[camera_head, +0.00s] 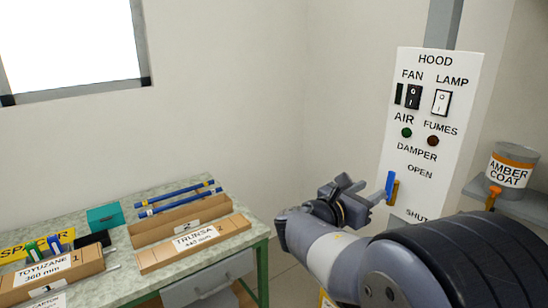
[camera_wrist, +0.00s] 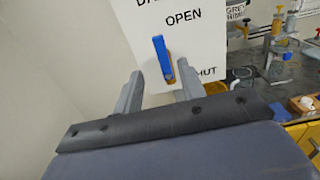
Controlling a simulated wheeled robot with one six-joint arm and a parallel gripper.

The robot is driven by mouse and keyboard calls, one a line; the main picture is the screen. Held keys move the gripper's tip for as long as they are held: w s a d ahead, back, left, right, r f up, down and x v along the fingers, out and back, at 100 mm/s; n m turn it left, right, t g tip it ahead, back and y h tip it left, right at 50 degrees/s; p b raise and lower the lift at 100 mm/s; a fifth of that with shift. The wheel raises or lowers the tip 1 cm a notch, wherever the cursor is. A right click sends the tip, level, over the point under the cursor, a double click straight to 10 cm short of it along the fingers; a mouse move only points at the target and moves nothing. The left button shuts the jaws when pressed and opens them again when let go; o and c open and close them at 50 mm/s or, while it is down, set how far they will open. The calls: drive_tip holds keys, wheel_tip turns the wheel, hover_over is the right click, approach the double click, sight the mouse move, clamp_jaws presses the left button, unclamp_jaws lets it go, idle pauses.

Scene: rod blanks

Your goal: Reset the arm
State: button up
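My gripper (camera_head: 367,191) is raised in front of the white hood panel (camera_head: 433,120), near its lower left part. In the wrist view the gripper (camera_wrist: 158,84) has its two grey fingers spread apart, with nothing held between them. The blue damper lever (camera_head: 390,184) stands out from the panel between the OPEN and SHUT labels, with an orange part beside it. In the wrist view the lever (camera_wrist: 162,58) shows beyond the gap between the fingers, apparently untouched. My arm hides the lower part of the panel in the head view.
An AMBER COAT can (camera_head: 511,168) stands on a shelf at the right. Stands and bottles show right in the wrist view. Bare wall lies between bench and panel.

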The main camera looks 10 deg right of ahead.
sight(390, 180)
drive_tip(key=p+x, duration=0.1)
drive_tip(key=x, duration=0.8)
drive_tip(key=shift+w+d+p, duration=0.1)
drive_tip(key=shift+d+p, duration=0.25)
drive_tip(key=shift+d, duration=0.05)
